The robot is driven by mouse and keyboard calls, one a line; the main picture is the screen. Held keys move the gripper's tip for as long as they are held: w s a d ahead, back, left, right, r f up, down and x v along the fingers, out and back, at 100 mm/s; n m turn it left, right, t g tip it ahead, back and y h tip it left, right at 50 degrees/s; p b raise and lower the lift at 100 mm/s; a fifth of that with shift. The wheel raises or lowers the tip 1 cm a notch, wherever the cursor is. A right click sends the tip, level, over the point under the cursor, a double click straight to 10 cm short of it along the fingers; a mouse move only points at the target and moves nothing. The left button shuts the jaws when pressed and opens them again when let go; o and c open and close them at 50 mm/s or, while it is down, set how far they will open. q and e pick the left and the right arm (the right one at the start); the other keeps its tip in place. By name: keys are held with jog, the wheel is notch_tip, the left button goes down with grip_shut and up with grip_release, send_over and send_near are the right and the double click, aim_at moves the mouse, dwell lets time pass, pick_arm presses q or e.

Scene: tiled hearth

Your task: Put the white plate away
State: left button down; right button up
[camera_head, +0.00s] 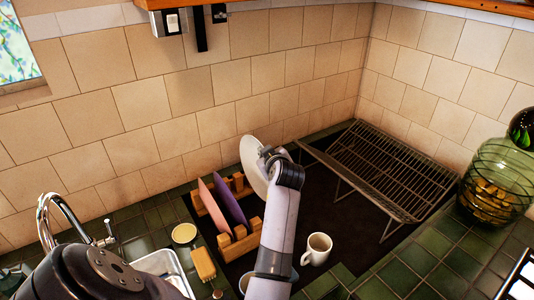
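The white plate (252,163) is tilted nearly upright in the middle of the camera_head view, to the right of and above the wooden plate rack (226,245). A pink plate (213,205) and a purple plate (231,204) stand side by side in the rack. Whether the white plate's lower edge touches the rack cannot be told.
A metal wire rack (385,165) stands at the back right. A white mug (317,248) sits on the dark mat, right of my forearm. A brush (203,264), a small bowl (185,235) and a faucet (70,218) are at left. A green glass jar (497,185) stands at right.

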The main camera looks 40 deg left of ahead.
dwell(0.4)
pick_arm(q)
notch_tip(320, 180, down, 6)
jog(key=b, duration=0.5)
jog(key=shift+d, duration=0.1)
dwell(0.5)
dwell(0.5)
